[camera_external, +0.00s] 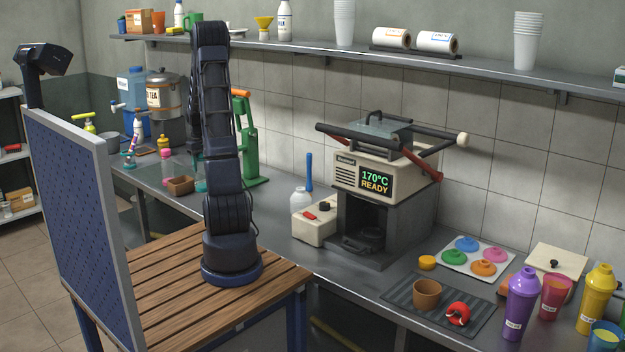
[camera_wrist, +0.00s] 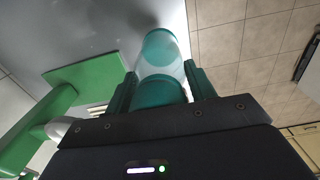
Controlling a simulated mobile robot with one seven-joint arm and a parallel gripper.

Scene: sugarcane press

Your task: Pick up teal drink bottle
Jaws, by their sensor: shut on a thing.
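The teal drink bottle (camera_wrist: 160,52) has a clear, pale teal part and a darker teal part. In the wrist view it sits between the two fingers of my gripper (camera_wrist: 160,86), which is shut on it. In the outside view my arm hides most of the gripper and bottle. A small teal patch (camera_external: 201,186) shows just left of my arm at counter height; it may be the bottle. I cannot tell whether the bottle touches the counter.
A green press (camera_external: 249,150) stands close by, and its green base (camera_wrist: 88,80) is left of the bottle in the wrist view. A brown box (camera_external: 180,186) and a pink-topped bottle (camera_external: 167,168) are left of my arm. A sandwich-press machine (camera_external: 375,190) stands to the right.

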